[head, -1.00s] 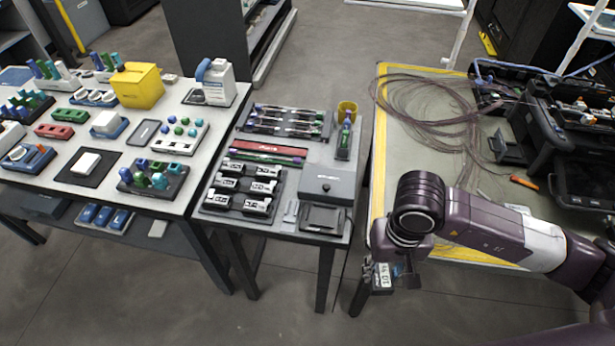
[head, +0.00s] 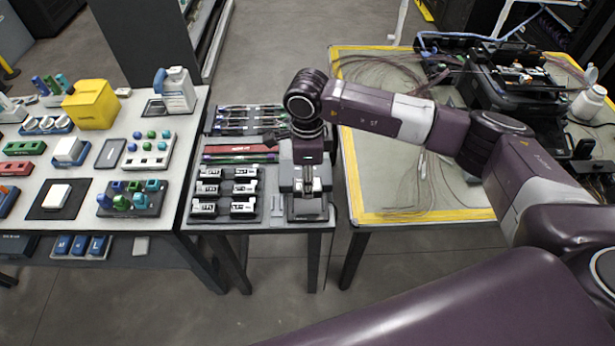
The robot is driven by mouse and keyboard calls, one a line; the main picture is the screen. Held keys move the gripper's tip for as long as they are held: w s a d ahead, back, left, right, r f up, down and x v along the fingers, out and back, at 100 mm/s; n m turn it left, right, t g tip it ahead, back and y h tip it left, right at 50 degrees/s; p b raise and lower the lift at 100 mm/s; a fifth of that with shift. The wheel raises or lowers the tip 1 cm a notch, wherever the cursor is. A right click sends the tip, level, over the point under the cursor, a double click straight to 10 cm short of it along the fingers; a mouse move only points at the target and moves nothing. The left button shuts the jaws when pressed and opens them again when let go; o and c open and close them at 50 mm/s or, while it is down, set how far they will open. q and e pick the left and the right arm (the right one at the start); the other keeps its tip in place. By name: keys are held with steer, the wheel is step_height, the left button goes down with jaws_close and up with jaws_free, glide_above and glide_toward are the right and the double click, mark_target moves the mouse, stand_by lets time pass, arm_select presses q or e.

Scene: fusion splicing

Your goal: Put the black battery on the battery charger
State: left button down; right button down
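My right gripper (head: 306,190) points down over the front right part of the small grey table, above a flat dark device (head: 306,209) that may be the battery charger. The gripper and wrist cover much of that spot. I cannot tell if its fingers are open or shut, or whether they hold anything. Several black blocks with white labels, possibly batteries, sit in rows in a dark rack (head: 227,192) left of the gripper. I cannot single out the black battery with certainty. My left gripper is not in view.
A red strip (head: 232,149) and a tool tray (head: 238,121) lie behind the rack. The yellow-edged table (head: 400,217) stands right, with loose fibres and a black machine.

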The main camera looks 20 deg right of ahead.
steer(key=shift+f, duration=0.25)
steer(key=shift+f+b, duration=1.05)
steer(key=shift+f, duration=0.8)
steer(key=shift+f+b, duration=1.2)
steer(key=shift+f, duration=0.2)
steer(key=shift+f+b, duration=0.1)
steer(key=shift+b, duration=0.5)
steer(key=c, duration=1.2)
jaws_free()
steer(key=shift+c, duration=0.2)
steer(key=shift+s, duration=0.1)
step_height(320, 180, up, 12)
